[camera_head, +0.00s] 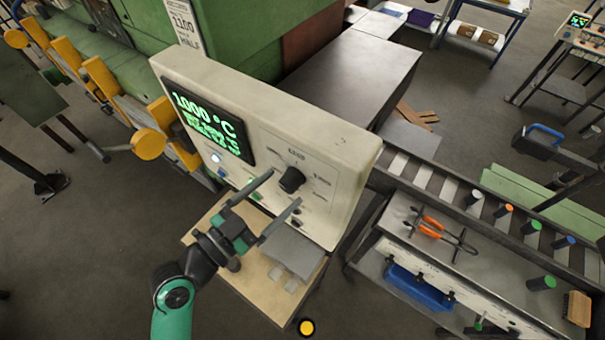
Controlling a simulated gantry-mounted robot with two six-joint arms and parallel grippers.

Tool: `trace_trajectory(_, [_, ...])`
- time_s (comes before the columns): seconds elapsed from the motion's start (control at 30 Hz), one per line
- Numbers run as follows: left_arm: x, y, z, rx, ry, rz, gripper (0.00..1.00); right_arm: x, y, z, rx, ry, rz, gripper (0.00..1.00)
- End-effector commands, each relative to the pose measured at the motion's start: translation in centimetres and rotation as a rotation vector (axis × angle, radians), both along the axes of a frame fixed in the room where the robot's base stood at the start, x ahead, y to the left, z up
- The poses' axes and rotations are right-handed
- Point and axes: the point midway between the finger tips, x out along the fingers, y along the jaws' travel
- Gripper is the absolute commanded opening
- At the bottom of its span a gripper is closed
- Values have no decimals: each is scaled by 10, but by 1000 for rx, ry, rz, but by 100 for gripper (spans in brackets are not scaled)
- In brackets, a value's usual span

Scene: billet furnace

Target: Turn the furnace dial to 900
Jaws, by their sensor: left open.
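The furnace control box (345,150) is cream, with a black dial (292,179) on its front panel. Small printed marks surround the dial, too small to read surely. The green display (205,118) reads 1000 °C, with a less clear second line below. My left gripper (284,188) is open in front of the panel, its two fingertips close to the dial, one at its upper left and one below it. I cannot tell whether they touch it. The dial is not clearly gripped. My right gripper is not in view.
Lit buttons (216,158) sit below the display. A wooden stand (235,275) with a grey plate (292,250) is under the box. Yellow-handled levers (148,144) stand at left. A roller conveyor (430,180) and a bench with orange-handled tongs (433,223) are at right.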

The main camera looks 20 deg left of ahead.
Motion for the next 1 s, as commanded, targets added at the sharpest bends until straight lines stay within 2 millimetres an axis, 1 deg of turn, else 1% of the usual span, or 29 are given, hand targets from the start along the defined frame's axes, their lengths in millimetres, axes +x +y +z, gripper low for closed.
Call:
trace_trajectory(0.13, [4, 1, 0, 0, 0, 8, 84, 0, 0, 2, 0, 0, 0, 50])
trace_trajectory(0.4, [5, 1, 0, 0, 0, 10, 84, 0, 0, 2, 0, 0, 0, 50])
trace_trajectory(0.47, [5, 2, 0, 0, 0, 10, 75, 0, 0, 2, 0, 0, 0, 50])
trace_trajectory(0.6, [5, 2, 0, 0, 0, 10, 49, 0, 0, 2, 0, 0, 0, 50])
trace_trajectory(0.87, [5, 2, 0, 0, -1, 10, 3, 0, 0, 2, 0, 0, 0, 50])
trace_trajectory(0.9, [5, 2, 0, 0, -1, 10, 0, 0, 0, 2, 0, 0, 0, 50])
trace_trajectory(1.0, [5, 2, 0, -2, 0, 10, 0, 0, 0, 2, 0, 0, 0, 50])
